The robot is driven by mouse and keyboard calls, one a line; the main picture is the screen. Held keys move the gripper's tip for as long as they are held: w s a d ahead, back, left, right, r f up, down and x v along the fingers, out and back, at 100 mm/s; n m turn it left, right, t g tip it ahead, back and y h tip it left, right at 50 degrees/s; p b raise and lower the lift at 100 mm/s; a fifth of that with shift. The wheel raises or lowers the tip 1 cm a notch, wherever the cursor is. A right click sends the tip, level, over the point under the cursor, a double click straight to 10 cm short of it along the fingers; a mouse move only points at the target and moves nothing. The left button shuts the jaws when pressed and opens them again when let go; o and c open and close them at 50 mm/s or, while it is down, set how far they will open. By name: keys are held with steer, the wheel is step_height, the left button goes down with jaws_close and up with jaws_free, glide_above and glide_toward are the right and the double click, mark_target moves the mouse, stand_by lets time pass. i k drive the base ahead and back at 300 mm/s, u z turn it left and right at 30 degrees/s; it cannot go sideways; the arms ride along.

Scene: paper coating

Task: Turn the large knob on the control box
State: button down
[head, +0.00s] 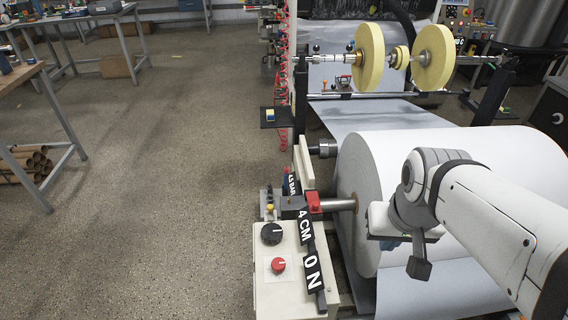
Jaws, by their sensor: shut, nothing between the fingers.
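The control box (263,297) is a cream-coloured box at the lower middle, in front of the large paper roll. Its large black knob (272,233) sits near the top of its face, with a light pointer mark. A smaller red knob (278,265) sits below it on a white plate. My gripper (418,268) is at the end of my white arm, to the right of the box and in front of the roll. It is shut and empty, apart from both knobs. Its fingertips are small and hard to make out.
The large white paper roll (462,150) fills the right side behind my arm. Its metal shaft (338,205) and a black lettered strip (312,262) lie between my gripper and the knobs. The floor (150,200) left of the box is clear. Workbenches (22,72) stand farther left.

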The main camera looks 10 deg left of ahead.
mark_target(272, 233)
steer(key=u, duration=0.15)
steer(key=k, duration=0.5)
steer(key=z, duration=1.9)
steer(key=k, duration=0.75)
steer(key=u, duration=1.65)
steer(key=i, duration=1)
steer(key=u, duration=0.05)
